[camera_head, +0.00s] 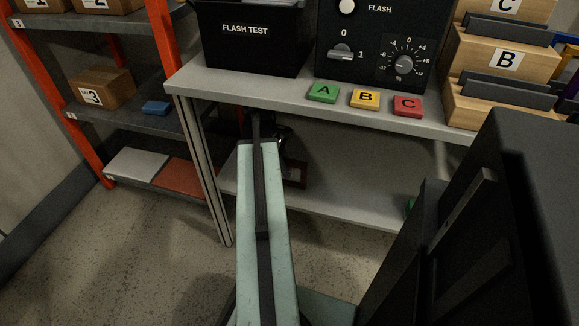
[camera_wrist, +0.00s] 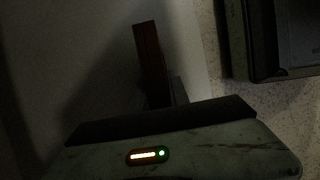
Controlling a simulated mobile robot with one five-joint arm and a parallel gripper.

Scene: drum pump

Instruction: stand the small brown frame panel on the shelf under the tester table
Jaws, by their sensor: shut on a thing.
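The small brown frame panel (camera_head: 297,172) shows in the head view as a dark reddish-brown frame, partly hidden behind my arm and gripper. In the wrist view the panel (camera_wrist: 149,62) is seen nearly edge-on as a narrow brown strip. My gripper (camera_wrist: 172,92) is shut on the panel; its fingers are dark and mostly hidden behind its body. My arm reaches under the tester table (camera_head: 232,89), above the pale shelf (camera_head: 350,200). The light surface in the wrist view (camera_wrist: 192,60) appears to be this shelf. I cannot tell whether the panel touches it.
On the tabletop are a black FLASH TEST bin (camera_head: 250,45), a dial box (camera_head: 370,45) and lettered tiles (camera_head: 365,97). The table leg (camera_head: 208,170) stands left of my arm. A small green thing (camera_head: 411,206) lies on the shelf's right. The shelf's middle looks clear.

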